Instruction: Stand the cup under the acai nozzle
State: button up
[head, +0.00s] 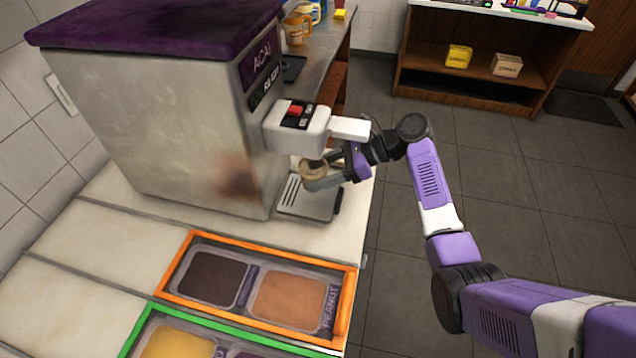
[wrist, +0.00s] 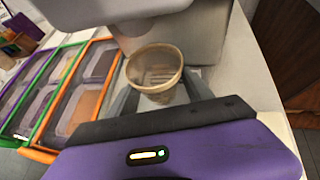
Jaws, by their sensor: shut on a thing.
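The acai machine (head: 170,120) has a purple lid and stands on the white counter. Its white dispensing head (head: 296,128) juts out over a grey drip tray (head: 310,203). My gripper (head: 328,175) is shut on a small tan cup (head: 313,169), below the dispensing head and above the drip tray. In the wrist view the cup (wrist: 154,68) is upright and open at the top, between my two fingers (wrist: 160,95); slats show through it.
An orange-framed topping tray (head: 262,245) and a green-framed one (head: 150,312) lie on the counter in front of the machine. Orange jugs (head: 296,30) stand on a counter behind. A wooden shelf (head: 480,65) stands at the back; the floor at right is clear.

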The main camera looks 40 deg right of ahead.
notch_tip(320, 180, down, 4)
jog(key=shift+r, duration=0.1)
jog(key=shift+w+a+f, duration=0.1)
jog(key=shift+w+f, duration=0.05)
jog(key=shift+f, duration=0.2)
jog(key=o, duration=1.5)
jog(key=v, duration=1.2)
